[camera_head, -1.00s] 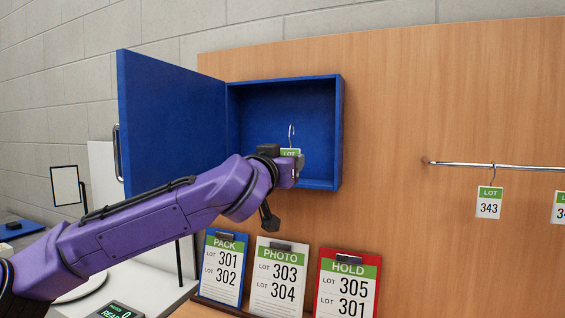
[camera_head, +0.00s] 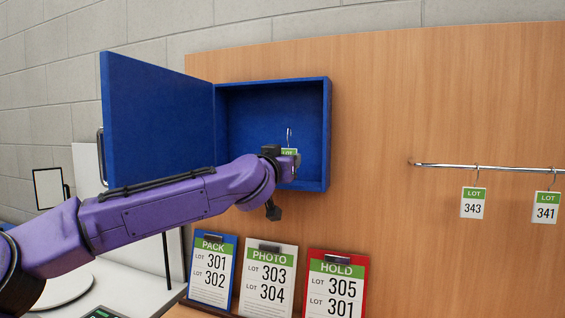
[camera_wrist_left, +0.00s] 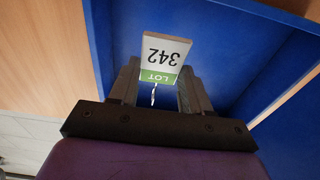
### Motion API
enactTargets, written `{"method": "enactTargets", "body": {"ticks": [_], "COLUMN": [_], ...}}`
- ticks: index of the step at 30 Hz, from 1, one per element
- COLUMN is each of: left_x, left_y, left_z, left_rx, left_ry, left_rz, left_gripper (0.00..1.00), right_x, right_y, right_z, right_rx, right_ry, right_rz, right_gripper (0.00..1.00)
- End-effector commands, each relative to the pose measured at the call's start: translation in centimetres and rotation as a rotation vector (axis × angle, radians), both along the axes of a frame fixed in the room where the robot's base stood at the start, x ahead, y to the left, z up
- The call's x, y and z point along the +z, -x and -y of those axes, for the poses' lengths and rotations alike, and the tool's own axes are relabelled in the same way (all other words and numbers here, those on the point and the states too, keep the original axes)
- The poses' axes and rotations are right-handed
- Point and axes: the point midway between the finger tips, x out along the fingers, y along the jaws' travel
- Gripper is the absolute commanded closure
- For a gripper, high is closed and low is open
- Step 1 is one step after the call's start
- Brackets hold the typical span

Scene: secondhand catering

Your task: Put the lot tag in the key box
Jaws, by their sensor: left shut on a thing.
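The lot tag (camera_wrist_left: 165,56) is a white card with a green LOT band and the number 342, upside down in the left wrist view. A thin hook sticks out of its green end. In the head view only its green band (camera_head: 289,152) and the hook show; the rest is hidden by my gripper. My left gripper (camera_wrist_left: 157,88) is shut on the tag, also seen in the head view (camera_head: 291,163). The blue key box (camera_head: 322,130) hangs on the wooden panel, its door (camera_head: 157,125) swung open to the left. The gripper and tag are at the box's opening. My right gripper is not in view.
A rail (camera_head: 480,168) at the right carries tags 343 (camera_head: 473,203) and 341 (camera_head: 545,208). Clipboards PACK (camera_head: 214,272), PHOTO (camera_head: 268,282) and HOLD (camera_head: 337,286) stand below the box. The box interior looks empty.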

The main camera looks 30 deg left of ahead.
Motion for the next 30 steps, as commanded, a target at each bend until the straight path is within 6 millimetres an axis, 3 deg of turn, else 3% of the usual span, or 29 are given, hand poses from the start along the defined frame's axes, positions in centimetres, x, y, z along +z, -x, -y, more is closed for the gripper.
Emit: {"method": "enactTargets", "body": {"ticks": [23,30], "left_x": [-0.5,-2.1], "left_y": [-5.5,-5.5], "left_z": [-1.2,-1.3], "left_rx": [-0.001,0.000], "left_ry": [-0.001,-0.001], "left_rz": [0.000,0.000], "left_gripper": [0.81,0.81], "right_x": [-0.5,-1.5], "right_y": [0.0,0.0], "right_z": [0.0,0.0], "right_rx": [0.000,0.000], "right_ry": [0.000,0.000], "right_rz": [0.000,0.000], "right_gripper": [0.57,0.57]}}
